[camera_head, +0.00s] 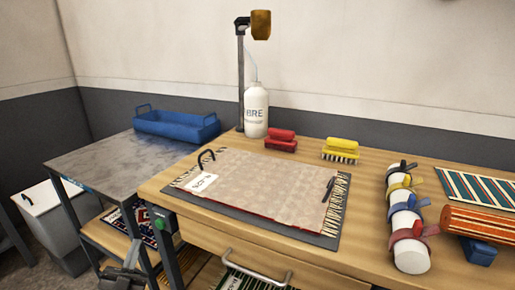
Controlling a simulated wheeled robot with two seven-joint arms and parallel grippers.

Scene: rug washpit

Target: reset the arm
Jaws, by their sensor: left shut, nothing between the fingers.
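My left gripper (126,266) shows at the bottom left edge of the head view, low in front of the workbench and apart from the things on it. It is shut and empty. Most of my left arm is out of the frame. My right gripper is not in view. The wooden workbench (165,190) carries a dark board (215,209) with a pale, fringed rug (265,185) lying flat on it. A white tag (203,182) and a dark hooked handle (207,158) are at the rug's left end.
A white bottle (256,112), red brush (281,139) and yellow brush (341,147) stand at the back. A strapped white roll (409,235) and orange striped roll (480,222) lie right. A blue tray (177,124) sits on the grey side table (95,161). A drawer handle (256,268) juts out in front.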

